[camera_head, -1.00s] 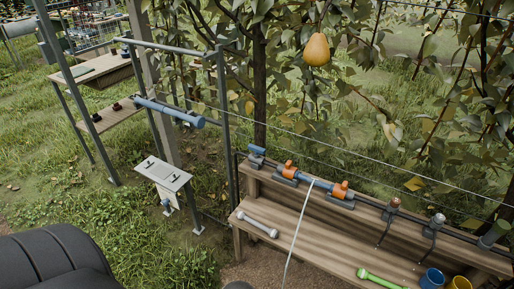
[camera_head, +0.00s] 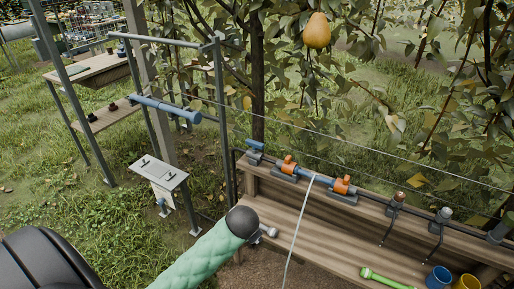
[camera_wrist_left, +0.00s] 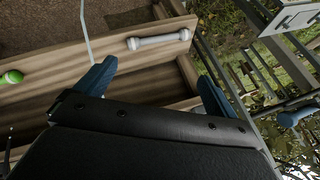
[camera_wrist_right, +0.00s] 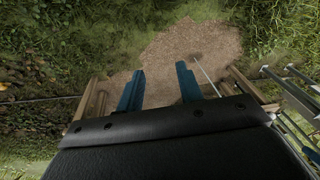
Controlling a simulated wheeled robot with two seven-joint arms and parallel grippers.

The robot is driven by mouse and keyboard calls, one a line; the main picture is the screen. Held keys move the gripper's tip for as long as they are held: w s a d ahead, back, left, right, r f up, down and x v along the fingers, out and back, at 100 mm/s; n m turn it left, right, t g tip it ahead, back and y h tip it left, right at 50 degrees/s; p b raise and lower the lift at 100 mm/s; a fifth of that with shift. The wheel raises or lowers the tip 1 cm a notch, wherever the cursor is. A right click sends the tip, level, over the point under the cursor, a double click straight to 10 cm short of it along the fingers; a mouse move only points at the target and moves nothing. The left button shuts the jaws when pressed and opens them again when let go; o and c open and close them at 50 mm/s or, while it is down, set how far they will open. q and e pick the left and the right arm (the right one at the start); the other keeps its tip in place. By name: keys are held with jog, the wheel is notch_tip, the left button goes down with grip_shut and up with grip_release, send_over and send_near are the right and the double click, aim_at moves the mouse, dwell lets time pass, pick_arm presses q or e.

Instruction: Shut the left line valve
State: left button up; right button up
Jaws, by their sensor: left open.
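A blue pipe with two orange valve bodies lies along the bench's back ledge in the head view. The left orange valve (camera_head: 288,166) is near the ledge's left end; the right orange valve (camera_head: 342,187) is beside it. Their handle positions are too small to tell. In the left wrist view my left gripper (camera_wrist_left: 157,70) is open and empty above the bench. In the right wrist view my right gripper (camera_wrist_right: 160,68) is open and empty above bare soil.
A grey bar tool (camera_wrist_left: 160,39) and a green-handled tool (camera_head: 385,278) lie on the bench (camera_head: 325,247). A thin pale cord (camera_head: 297,225) crosses it. Blue (camera_head: 436,279) and yellow (camera_head: 467,283) cups stand at right. A wire spans above; a pear (camera_head: 317,31) hangs behind.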

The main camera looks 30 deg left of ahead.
pick_arm(q)
jog(key=w+a+r+t+y+b, duration=0.2)
jog(key=w+a+r+t+y, duration=0.15)
jog(key=w+a, duration=0.9)
pick_arm(e)
jog(key=w+a+f+t+y, duration=0.2)
jog(key=w+a+f, duration=0.1)
jog(key=a+f, duration=0.4)
pick_arm(q)
jog(key=n+t+h, duration=0.3)
jog(key=t+h, duration=0.4)
jog(key=t, duration=0.2)
send_near(253, 146)
jog(key=shift+y, duration=0.25)
jog(key=w, duration=0.5)
jog(key=shift+d+r, duration=0.15)
jog(key=shift+r, duration=0.05)
jog(key=shift+d, duration=0.1)
jog(key=shift+w+r, duration=0.1)
jog(key=shift+w, duration=0.2)
jog(key=w+p, duration=0.1)
jog(key=w, duration=0.5)
jog(key=shift+w, duration=0.65)
pick_arm(e)
jog(key=shift+t, duration=0.4)
jog(key=r, duration=0.4)
jog(key=w+r, duration=0.1)
jog(key=shift+d+r, duration=0.15)
jog(key=shift+r, duration=0.25)
jog(key=shift+s, duration=0.1)
